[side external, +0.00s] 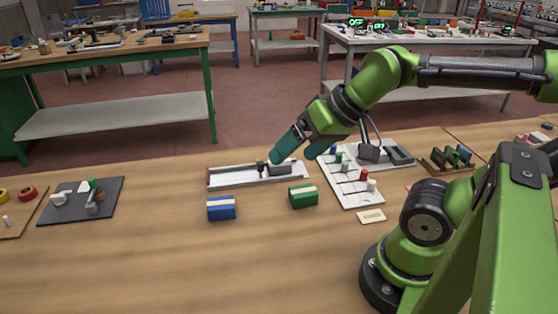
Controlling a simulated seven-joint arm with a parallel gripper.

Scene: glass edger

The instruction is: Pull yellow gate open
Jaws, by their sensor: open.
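I cannot clearly make out a yellow gate. A long pale track (232,178) lies on the wooden bench, with a dark block (281,169) at its right part and a small dark upright post (261,168) just left of the block. A thin reddish piece stands at the track's left end. My gripper (293,157) has teal fingers, spread apart and pointing down to the left over the right part of the track. One fingertip is close to the post and block in the picture; I cannot tell whether it touches. Nothing shows between the fingers.
A blue block (221,208) and a green block (303,195) sit in front of the track. A white board (347,189) with coloured pegs lies to the right, and a dark plate (78,203) with small parts at left. The bench front is clear.

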